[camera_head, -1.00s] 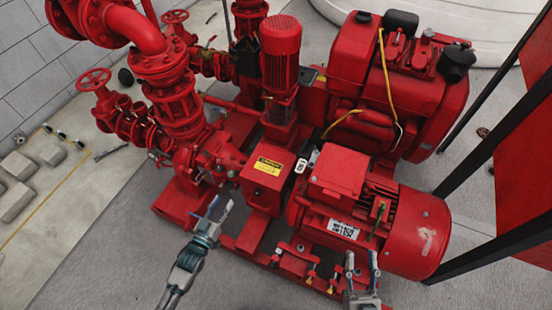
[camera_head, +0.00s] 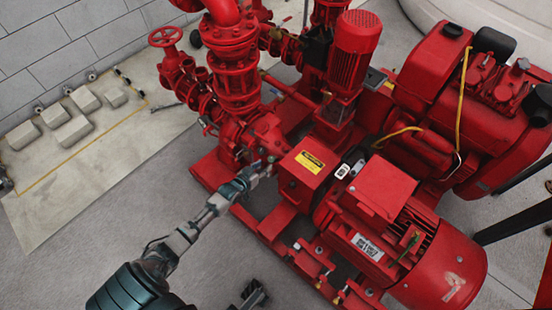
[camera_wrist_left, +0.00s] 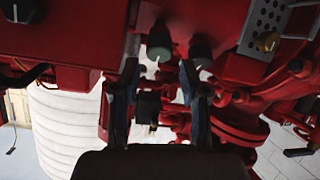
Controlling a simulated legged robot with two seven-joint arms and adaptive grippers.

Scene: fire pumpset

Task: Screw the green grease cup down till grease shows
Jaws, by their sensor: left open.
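My left gripper (camera_head: 257,172) reaches in from the lower left, its fingertips beside the red pump casing (camera_head: 262,138). In the left wrist view the left gripper (camera_wrist_left: 160,65) is open, its two fingers apart. A dark green rounded cup (camera_wrist_left: 159,45) shows between the fingertips, and a similar dark cup (camera_wrist_left: 201,53) shows by the right finger. I cannot tell whether a finger touches either one, and no grease is visible. The cups are too small to make out in the head view. My right gripper (camera_head: 253,293) is dark and partly cut off at the bottom edge.
The red motor (camera_head: 385,235) and its base rail lie to the right of my left gripper. A red box with a yellow label (camera_head: 309,162) stands close to the fingertips. Red valves and pipes (camera_head: 235,70) rise behind. Bare floor (camera_head: 110,220) lies to the left.

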